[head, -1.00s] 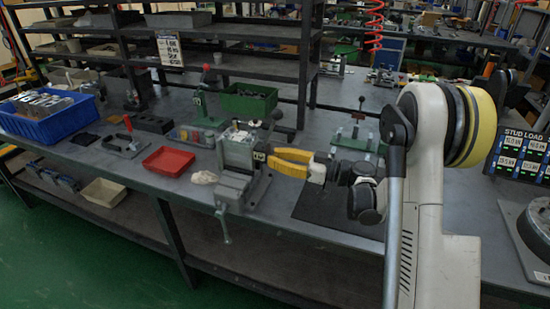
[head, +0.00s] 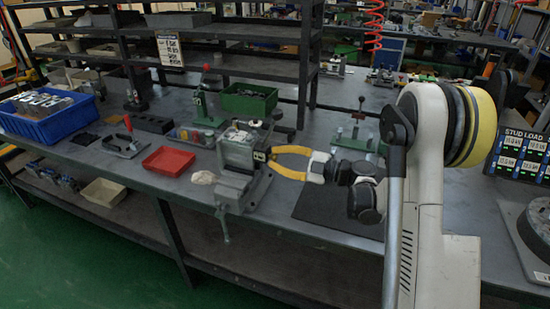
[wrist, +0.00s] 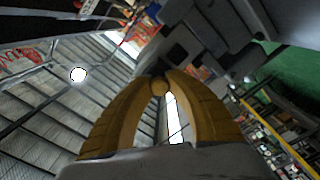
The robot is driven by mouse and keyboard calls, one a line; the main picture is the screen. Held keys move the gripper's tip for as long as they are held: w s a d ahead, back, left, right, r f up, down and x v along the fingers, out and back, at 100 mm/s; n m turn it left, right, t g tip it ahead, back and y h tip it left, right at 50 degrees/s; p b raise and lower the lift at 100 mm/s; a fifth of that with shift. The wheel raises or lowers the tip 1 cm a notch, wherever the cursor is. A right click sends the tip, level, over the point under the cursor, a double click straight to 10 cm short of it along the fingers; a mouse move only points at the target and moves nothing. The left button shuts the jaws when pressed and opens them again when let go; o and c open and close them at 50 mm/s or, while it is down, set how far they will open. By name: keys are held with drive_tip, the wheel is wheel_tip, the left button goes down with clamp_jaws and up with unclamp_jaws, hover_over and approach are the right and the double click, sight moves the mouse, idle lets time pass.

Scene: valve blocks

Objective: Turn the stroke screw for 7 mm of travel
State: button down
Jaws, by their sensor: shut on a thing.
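A grey valve block (head: 236,152) is clamped in a grey vise (head: 238,188) at the front edge of the bench. My gripper (head: 266,156) has yellow fingers and reaches in from the right, its tips at the block's right side. In the wrist view my gripper (wrist: 160,84) is shut on a small round brass-coloured end, which looks like the stroke screw (wrist: 160,88). The fingers bow apart behind the tips. In the head view the screw is hidden by the fingertips, and its thread cannot be seen.
A red tray (head: 168,161), a pale rag (head: 203,177) and a rack of coloured parts (head: 193,136) lie left of the vise. A green bin (head: 248,101) stands behind. A dark mat (head: 325,213) lies beneath my arm, with a green fixture (head: 355,135) beyond.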

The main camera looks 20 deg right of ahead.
drive_tip(key=n, duration=0.5)
drive_tip(key=shift+n, duration=0.3)
idle(0.4)
drive_tip(key=c, duration=1.2)
unclamp_jaws()
drive_tip(key=shift+c, duration=0.2)
drive_tip(key=v, duration=1.2)
